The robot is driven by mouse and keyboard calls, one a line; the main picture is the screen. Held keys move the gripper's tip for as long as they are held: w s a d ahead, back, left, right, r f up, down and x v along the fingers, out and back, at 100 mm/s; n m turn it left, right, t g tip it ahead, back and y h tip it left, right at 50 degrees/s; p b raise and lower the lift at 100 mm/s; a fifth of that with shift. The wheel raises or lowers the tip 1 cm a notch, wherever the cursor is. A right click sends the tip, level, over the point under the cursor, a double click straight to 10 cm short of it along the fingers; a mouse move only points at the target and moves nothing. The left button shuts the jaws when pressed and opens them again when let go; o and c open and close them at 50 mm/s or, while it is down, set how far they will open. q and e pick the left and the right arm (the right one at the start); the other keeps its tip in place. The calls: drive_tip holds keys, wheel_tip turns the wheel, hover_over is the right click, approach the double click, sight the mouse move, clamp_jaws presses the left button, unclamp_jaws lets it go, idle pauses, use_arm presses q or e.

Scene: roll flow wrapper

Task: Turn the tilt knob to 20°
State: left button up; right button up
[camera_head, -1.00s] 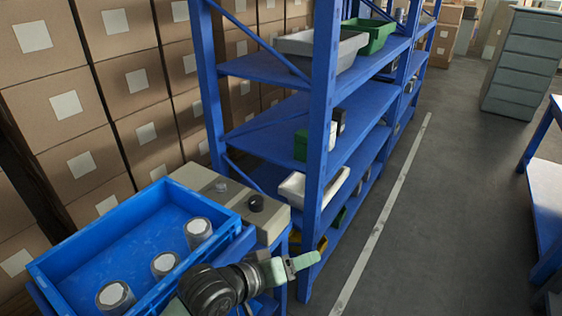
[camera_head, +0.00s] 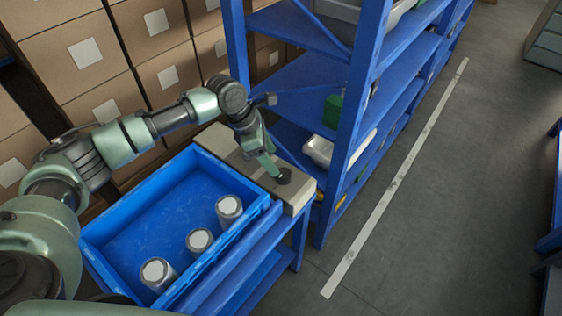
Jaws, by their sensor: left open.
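A beige control box (camera_head: 298,202) sits at the far right end of the blue stand, beyond the blue crate. A dark round knob (camera_head: 284,177) stands on its top near the right end. No label or angle mark is readable. My left gripper (camera_head: 272,170) reaches down over the box with its pale green fingers right beside the knob, on its left. The gripper is open; whether a finger touches the knob cannot be told. The gripper and wrist hide part of the box top. My right gripper is not in view.
A blue crate (camera_head: 108,222) with 3 grey cylinders, one of them nearest the box (camera_head: 229,209), stands left of the box. A blue shelf rack (camera_head: 350,140) rises close behind and to the right. Stacked cartons (camera_head: 75,60) stand at the back.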

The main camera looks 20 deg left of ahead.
sight(282, 173)
use_arm(q)
drive_tip(key=x, duration=0.7)
drive_tip(key=shift+d+f, duration=0.1)
drive_tip(key=shift+f, duration=0.15)
